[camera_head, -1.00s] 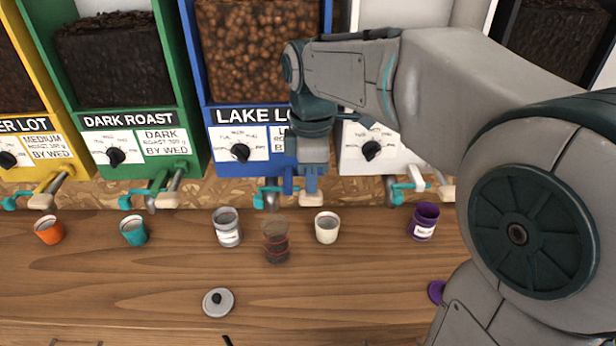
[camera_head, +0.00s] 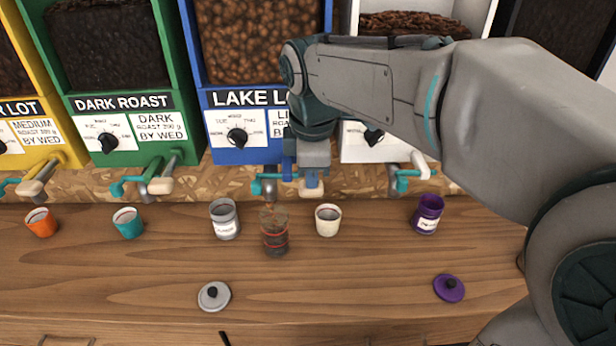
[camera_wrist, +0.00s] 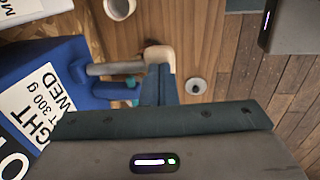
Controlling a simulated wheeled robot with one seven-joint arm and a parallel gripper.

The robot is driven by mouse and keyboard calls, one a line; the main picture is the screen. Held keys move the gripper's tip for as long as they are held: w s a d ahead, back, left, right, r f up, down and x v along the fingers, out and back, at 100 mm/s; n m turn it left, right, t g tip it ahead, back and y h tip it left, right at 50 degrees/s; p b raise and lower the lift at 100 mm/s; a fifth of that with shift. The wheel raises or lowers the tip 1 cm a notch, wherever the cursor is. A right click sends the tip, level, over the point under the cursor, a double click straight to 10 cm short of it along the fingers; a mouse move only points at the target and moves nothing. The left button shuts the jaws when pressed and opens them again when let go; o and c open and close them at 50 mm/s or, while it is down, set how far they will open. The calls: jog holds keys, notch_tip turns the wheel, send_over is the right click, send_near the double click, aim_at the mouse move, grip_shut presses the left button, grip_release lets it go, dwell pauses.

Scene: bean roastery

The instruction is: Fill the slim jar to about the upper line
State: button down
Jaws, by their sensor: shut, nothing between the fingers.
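The slim jar (camera_head: 275,240) is clear glass with red lines around it. It stands upright on the counter below the spout (camera_head: 269,187) of the blue LAKE dispenser (camera_head: 240,98). Brown stuff shows at the jar's mouth and just under the spout, seemingly falling beans. The jar looks dark inside, but I cannot read the level against the lines. My gripper (camera_head: 311,182) is shut and empty, at the dispenser's tap handle; the wrist view shows its fingers (camera_wrist: 160,88) against or close by the pale handle end (camera_wrist: 160,57). The jar is mostly hidden there.
A grey tin (camera_head: 225,222) stands close left of the jar, a cream cup (camera_head: 328,221) close right. A teal cup (camera_head: 129,225), an orange cup (camera_head: 41,223) and a purple tin (camera_head: 427,214) stand farther off. Grey (camera_head: 214,296) and purple (camera_head: 449,288) lids lie in front.

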aim_at(312, 191)
jog(key=f+t+b, duration=0.1)
jog(key=b, duration=0.1)
jog(key=f+t+b, duration=0.1)
jog(key=b, duration=0.1)
jog(key=f+b, duration=0.1)
jog(key=b, duration=0.1)
jog(key=shift+s+f+t, duration=0.1)
jog(key=shift+s+t, duration=0.15)
jog(key=shift+t, duration=0.15)
jog(key=t+b, duration=0.1)
jog(key=b, duration=0.2)
jog(key=shift+f, duration=0.4)
jog(key=shift+t+b, duration=0.4)
jog(key=shift+b, duration=0.1)
jog(key=shift+s+f, duration=0.1)
jog(key=shift+f, duration=0.1)
dwell(1.9)
dwell(0.4)
jog(key=shift+s+r+p, duration=0.1)
jog(key=shift+r+p, duration=0.35)
jog(key=shift+r, duration=0.15)
jog(key=p+v, duration=0.2)
jog(key=v, duration=1.1)
jog(key=shift+a+r, duration=0.15)
jog(key=shift+r, duration=0.15)
